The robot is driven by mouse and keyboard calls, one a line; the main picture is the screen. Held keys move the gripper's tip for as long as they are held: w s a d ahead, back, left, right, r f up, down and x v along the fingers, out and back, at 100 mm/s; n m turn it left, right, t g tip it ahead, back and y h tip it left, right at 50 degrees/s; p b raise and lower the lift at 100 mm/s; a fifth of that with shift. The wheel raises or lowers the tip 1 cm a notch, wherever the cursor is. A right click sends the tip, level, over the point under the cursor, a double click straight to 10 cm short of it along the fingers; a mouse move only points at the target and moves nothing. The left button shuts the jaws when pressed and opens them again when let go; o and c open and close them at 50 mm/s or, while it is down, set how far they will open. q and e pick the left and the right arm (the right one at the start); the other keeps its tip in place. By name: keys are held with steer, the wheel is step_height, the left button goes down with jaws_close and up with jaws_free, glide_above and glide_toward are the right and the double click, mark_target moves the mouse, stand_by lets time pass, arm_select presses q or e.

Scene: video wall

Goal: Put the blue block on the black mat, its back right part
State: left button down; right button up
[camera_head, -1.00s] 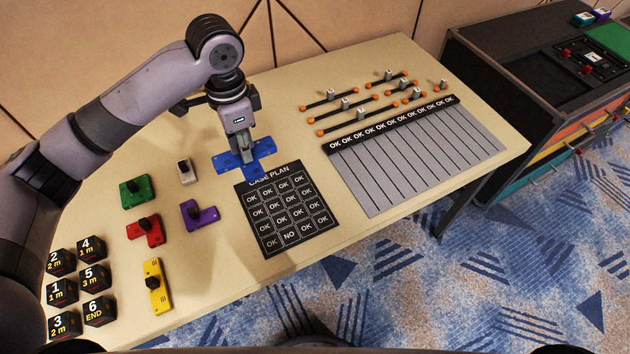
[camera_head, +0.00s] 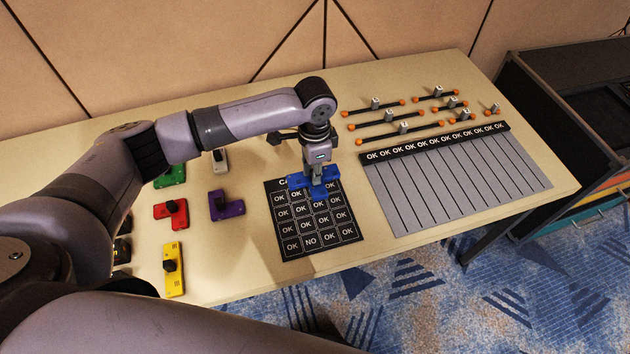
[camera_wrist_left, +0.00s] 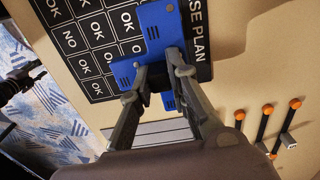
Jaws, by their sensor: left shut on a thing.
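My left gripper (camera_head: 317,184) is shut on the blue block (camera_head: 300,182), a stepped piece with a flat top. In the head view the block overlaps the back edge and back right part of the black mat (camera_head: 290,228), a grid of OK cells with one NO cell. The left wrist view also shows the blue block (camera_wrist_left: 158,25) between the fingers (camera_wrist_left: 160,75), in front of the mat (camera_wrist_left: 88,52) and part of its CASE PLAN title. I cannot tell whether the block touches the mat. A dark part at the wrist view's left edge may be my right gripper.
Purple (camera_head: 226,207), red (camera_head: 171,214), yellow (camera_head: 173,270) and green (camera_head: 170,176) blocks lie left of the mat. A small grey-white piece (camera_head: 220,160) stands behind the purple one. A grey striped panel (camera_head: 455,185) lies right, with several orange-ended rods (camera_head: 390,133) behind it.

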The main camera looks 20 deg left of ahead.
arm_select(q)
steer(key=shift+f, duration=2.5)
steer(key=c, duration=1.5)
jaws_free()
steer(key=shift+f, duration=0.15)
steer(key=shift+c, duration=0.2)
step_height(320, 180, up, 12)
steer(key=shift+r+b, duration=0.2)
steer(key=shift+b, duration=0.25)
